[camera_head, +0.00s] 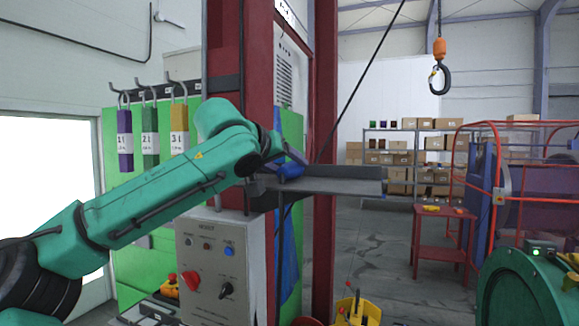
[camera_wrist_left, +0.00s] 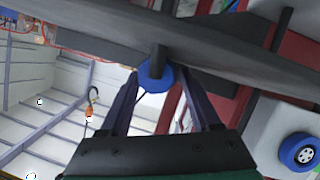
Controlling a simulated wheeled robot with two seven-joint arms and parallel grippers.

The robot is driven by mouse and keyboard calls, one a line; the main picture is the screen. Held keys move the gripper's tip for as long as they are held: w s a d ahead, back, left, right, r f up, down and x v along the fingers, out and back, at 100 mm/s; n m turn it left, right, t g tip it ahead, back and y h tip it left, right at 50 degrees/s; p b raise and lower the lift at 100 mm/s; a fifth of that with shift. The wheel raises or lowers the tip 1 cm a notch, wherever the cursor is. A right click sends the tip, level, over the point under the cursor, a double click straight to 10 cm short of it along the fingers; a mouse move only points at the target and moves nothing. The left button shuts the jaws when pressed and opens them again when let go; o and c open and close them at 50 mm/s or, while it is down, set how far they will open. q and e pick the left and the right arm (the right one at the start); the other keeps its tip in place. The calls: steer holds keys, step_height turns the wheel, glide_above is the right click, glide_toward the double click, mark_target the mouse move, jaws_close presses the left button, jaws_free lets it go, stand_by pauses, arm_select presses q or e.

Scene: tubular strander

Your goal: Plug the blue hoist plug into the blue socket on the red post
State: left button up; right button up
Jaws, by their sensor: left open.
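The blue hoist plug (camera_wrist_left: 156,75) shows in the left wrist view as a blue round body with a dark stem, by the edge of a grey shelf. My left gripper (camera_wrist_left: 160,84) is open, with one finger on each side of the plug in that view; I cannot tell whether they touch it. In the head view the gripper (camera_head: 268,182) is at the shelf's left end, beside a blue body (camera_head: 290,170) that looks like the plug. The blue socket (camera_wrist_left: 300,152) faces the camera at the lower right of the wrist view. My right gripper is not in view.
The grey shelf (camera_head: 345,186) juts out in front of the red post (camera_head: 323,130). A grey control box (camera_head: 210,275) stands below my left arm. A hoist hook (camera_head: 440,75) hangs at the upper right. A red table (camera_head: 443,222) stands farther back, with open floor before it.

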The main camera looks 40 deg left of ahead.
arm_select(q)
steer(key=shift+s, duration=0.1)
steer(key=c, duration=0.3)
steer(key=shift+d, duration=0.1)
jaws_close()
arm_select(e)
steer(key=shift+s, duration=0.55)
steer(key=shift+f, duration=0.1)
